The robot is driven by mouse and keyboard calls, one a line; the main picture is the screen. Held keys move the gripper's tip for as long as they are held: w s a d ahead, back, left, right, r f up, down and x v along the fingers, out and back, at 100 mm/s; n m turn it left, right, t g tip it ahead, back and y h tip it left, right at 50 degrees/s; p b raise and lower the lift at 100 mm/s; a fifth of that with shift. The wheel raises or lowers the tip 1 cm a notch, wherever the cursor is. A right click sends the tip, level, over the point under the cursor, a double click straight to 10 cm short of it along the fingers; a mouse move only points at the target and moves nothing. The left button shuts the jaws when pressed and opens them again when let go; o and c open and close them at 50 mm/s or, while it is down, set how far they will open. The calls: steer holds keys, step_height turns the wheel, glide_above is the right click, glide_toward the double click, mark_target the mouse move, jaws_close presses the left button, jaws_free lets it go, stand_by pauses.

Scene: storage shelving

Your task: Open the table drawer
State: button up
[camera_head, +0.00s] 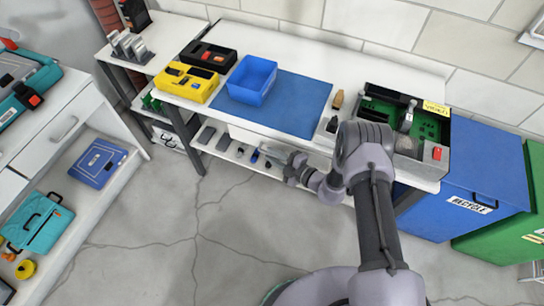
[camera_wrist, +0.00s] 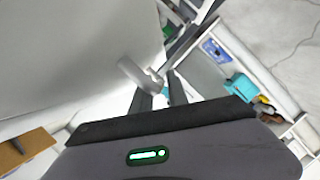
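The white table (camera_head: 300,50) stands against the wall, with a white drawer front (camera_head: 243,134) under its top. In the wrist view the pale drawer front (camera_wrist: 70,60) fills the left side, and its light grey curved handle (camera_wrist: 132,71) stands out from it. My gripper (camera_head: 283,160) is low at the table's front edge, close to the drawer front. In the wrist view its two dark fingers (camera_wrist: 162,88) are apart, with the handle's near end at the fingertips. I cannot tell whether they touch it. The drawer looks closed; my arm hides part of its right side.
On the table are a yellow case (camera_head: 187,82), a blue bin (camera_head: 252,78), a blue mat (camera_head: 300,105) and a green-lined box (camera_head: 430,125). A blue container (camera_head: 465,185) stands at the right, and white shelving (camera_head: 75,190) at the left. The floor in front is clear.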

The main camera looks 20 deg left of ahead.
steer(key=shift+w+a, duration=0.15)
steer(key=shift+a, duration=0.1)
jaws_close()
stand_by(1.4)
